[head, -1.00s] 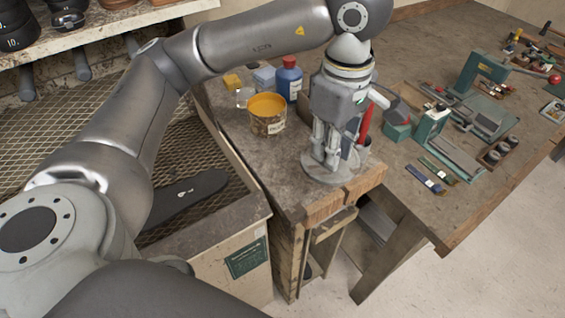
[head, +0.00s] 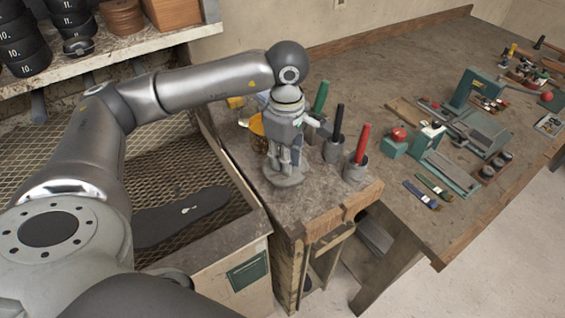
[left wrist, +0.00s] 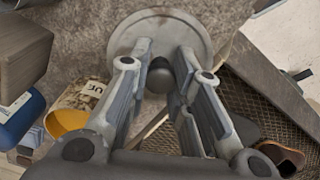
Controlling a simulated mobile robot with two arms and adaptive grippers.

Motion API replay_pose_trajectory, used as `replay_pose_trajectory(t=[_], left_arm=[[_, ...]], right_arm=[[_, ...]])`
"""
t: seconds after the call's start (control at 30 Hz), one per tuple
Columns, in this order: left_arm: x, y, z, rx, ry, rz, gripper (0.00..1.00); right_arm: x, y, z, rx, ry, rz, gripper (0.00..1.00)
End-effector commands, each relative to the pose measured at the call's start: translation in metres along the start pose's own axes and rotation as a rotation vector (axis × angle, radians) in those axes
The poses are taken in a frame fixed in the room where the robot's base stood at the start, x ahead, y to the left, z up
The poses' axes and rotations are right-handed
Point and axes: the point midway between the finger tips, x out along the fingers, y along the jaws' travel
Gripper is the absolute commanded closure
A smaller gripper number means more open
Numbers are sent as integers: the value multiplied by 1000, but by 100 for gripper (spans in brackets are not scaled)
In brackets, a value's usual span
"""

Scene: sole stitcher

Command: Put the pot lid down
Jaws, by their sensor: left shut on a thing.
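The pot lid (head: 286,181) is a grey round disc with a dark knob. My left gripper (head: 284,163) is shut on the knob, pointing down. The lid lies flat at or just above the near part of the small wooden bench (head: 333,195); I cannot tell whether it touches. In the left wrist view the lid (left wrist: 198,42) shows beyond the fingers (left wrist: 158,78). The yellow glue pot (head: 257,131) stands behind my gripper and is partly hidden. It also shows at the left of the left wrist view (left wrist: 68,121). My right gripper is not in view.
Grey cups with green (head: 321,97), black (head: 338,122) and red (head: 362,143) handles stand right of the lid. A mesh-floored tray (head: 163,165) with a dark sole (head: 181,217) lies left. Tools and a green machine (head: 475,90) occupy the right-hand bench.

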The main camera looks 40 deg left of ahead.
Motion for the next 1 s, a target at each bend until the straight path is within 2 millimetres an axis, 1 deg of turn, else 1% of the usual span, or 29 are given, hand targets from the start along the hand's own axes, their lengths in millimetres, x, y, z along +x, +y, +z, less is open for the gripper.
replay_pose_trajectory(t=[0.13, 0.2, 0.3, 0.4, 0.5, 0.7, 0.83, 0.87, 1.0], left_arm=[[8, 2, -7, -2, 0, -1, 100], [15, 4, -14, -2, 1, -2, 100], [29, 3, -12, 0, 0, -4, 100], [40, 4, -12, 0, 0, -2, 100], [45, 4, -11, 1, -1, 1, 100], [46, 4, -11, 0, -1, 1, 100], [50, 4, -11, 0, -1, 1, 100], [49, 4, -11, 0, -1, 1, 78], [48, 4, -11, 0, -1, 1, 60]], right_arm=[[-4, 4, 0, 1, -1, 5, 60], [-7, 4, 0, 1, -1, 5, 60], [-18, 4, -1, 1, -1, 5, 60], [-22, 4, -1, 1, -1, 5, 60], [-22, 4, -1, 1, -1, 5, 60], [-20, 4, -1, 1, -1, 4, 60], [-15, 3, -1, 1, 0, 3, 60], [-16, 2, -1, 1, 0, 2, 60], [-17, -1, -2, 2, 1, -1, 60]])
